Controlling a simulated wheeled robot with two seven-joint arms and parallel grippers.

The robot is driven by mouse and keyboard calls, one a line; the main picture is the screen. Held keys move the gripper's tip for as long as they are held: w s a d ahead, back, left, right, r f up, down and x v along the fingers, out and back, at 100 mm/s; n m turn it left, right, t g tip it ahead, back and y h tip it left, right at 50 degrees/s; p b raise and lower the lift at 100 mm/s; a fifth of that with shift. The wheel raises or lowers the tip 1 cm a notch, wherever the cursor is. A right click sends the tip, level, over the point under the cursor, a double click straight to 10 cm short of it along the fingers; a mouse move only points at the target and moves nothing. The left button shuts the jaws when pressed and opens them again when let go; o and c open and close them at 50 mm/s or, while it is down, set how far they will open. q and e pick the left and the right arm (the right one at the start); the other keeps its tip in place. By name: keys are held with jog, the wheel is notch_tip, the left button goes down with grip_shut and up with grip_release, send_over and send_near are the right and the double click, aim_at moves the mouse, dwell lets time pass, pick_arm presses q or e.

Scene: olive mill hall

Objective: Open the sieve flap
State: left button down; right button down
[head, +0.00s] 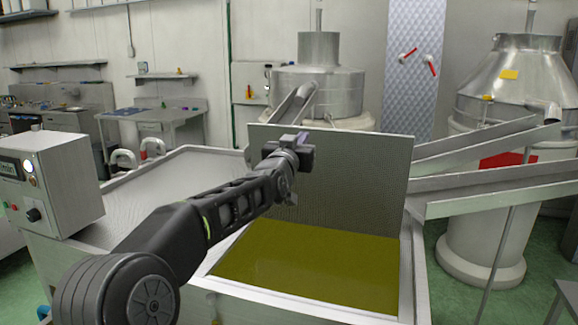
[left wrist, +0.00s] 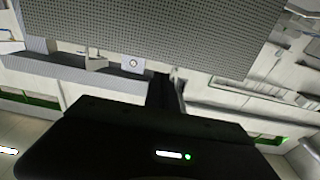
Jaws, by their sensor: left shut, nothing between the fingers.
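The sieve flap (head: 345,185) is a grey perforated panel that stands steeply raised at the back of an open tank (head: 305,260) holding olive-green liquid. My left gripper (head: 300,140) is shut and empty, at the flap's upper left part, in front of its face in the picture. I cannot tell whether it touches the flap. In the left wrist view the perforated flap (left wrist: 190,30) fills the top, just beyond the narrow closed fingers (left wrist: 173,85). My right gripper is in neither view.
A second grey perforated cover (head: 165,185) lies flat to the left, beside a control box (head: 48,185). Metal chutes (head: 490,175) slope down to the right of the flap. Steel vessels (head: 318,80) stand behind.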

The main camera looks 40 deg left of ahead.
pick_arm(q)
jog(key=b+v, duration=0.1)
jog(key=v, duration=0.6)
jog(key=shift+s+f, duration=0.25)
jog(key=shift+f, duration=0.15)
